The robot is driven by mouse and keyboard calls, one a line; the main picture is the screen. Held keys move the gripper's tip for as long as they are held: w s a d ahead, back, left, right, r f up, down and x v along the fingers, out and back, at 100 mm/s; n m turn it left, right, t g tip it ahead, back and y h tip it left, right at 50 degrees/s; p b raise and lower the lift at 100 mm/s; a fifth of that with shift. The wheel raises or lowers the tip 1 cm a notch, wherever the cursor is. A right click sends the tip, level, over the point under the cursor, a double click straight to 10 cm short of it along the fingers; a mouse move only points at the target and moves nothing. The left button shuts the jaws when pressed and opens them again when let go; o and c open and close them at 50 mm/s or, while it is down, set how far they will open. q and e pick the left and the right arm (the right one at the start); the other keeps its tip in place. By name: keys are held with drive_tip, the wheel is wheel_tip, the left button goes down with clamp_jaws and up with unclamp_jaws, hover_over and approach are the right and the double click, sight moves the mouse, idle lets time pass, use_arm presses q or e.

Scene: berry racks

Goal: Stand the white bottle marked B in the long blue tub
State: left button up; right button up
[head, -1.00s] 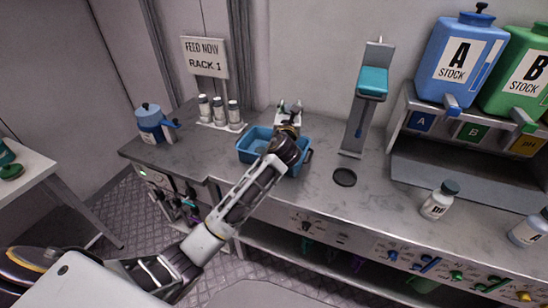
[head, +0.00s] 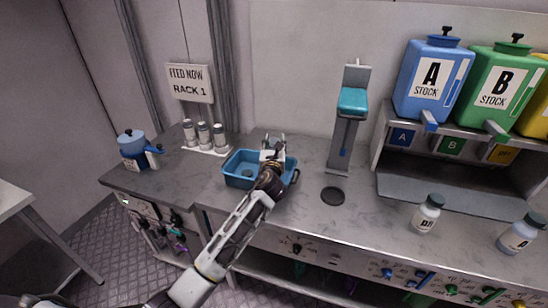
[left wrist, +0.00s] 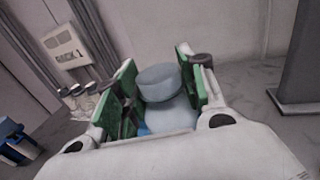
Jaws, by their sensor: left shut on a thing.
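The long blue tub (head: 236,180) stands on the grey bench, left of centre in the head view. My left gripper (head: 272,146) is over the tub's right part. In the left wrist view its green-padded fingers (left wrist: 152,91) are shut on a white bottle (left wrist: 172,118) with a blue-grey cap (left wrist: 158,81). The bottle looks roughly upright there. Its label is not visible, and its lower end is hidden by my gripper, so I cannot tell whether it touches the tub floor. My right gripper is not in view.
Several small capped vials (head: 204,135) stand by the RACK 1 sign (head: 190,82). A blue jug (head: 134,148) is at left. A dispenser stand (head: 345,130) and black disc (head: 333,196) are right of the tub. Two white bottles stand farther right, one with an unclear label (head: 427,214), one marked A (head: 519,234).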

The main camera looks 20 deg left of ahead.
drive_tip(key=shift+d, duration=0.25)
use_arm(q)
drive_tip(key=shift+f, duration=0.1)
wheel_tip(320, 180, down, 4)
drive_tip(key=shift+f+b, duration=0.2)
drive_tip(key=shift+b, duration=0.35)
drive_tip(key=shift+f, duration=0.15)
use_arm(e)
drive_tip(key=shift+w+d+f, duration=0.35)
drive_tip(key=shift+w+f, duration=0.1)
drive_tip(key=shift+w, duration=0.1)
use_arm(q)
drive_tip(key=shift+f, duration=0.1)
drive_tip(key=o, duration=1.2)
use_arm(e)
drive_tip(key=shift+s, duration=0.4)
